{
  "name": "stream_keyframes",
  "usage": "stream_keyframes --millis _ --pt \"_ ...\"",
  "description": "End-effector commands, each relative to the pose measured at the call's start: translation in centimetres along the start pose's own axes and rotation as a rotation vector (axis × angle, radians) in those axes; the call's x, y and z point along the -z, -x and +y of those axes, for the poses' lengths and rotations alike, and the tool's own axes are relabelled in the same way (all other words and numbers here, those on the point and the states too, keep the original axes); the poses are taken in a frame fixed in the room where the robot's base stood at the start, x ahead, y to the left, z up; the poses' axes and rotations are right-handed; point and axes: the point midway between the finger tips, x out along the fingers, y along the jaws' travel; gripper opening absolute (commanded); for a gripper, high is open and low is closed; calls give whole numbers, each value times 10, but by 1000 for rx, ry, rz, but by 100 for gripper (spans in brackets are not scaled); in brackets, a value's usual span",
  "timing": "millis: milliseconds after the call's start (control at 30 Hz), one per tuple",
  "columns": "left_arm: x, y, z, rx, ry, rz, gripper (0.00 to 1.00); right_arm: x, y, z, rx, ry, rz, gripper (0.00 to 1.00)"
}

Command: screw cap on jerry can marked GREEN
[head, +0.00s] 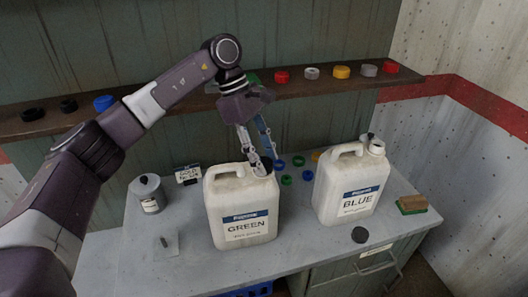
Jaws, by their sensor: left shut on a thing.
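The white jerry can marked GREEN (243,222) stands upright on the grey bench, its label facing me. My left gripper (263,166) reaches down from above to the can's mouth at the top right of the can. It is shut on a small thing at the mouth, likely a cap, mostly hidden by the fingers. Its colour, and whether it sits level on the neck, cannot be told. My right gripper is not in view.
A second jerry can marked BLUE (346,190) stands to the right. Several coloured caps lie behind, between the cans. A shelf (180,112) with more caps runs above the bench.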

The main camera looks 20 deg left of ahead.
Motion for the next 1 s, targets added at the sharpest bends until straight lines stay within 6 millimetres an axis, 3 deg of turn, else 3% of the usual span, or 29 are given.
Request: stream_keyframes --millis 1000 --pt "0 0 1 399 -959 7 5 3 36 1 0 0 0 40"
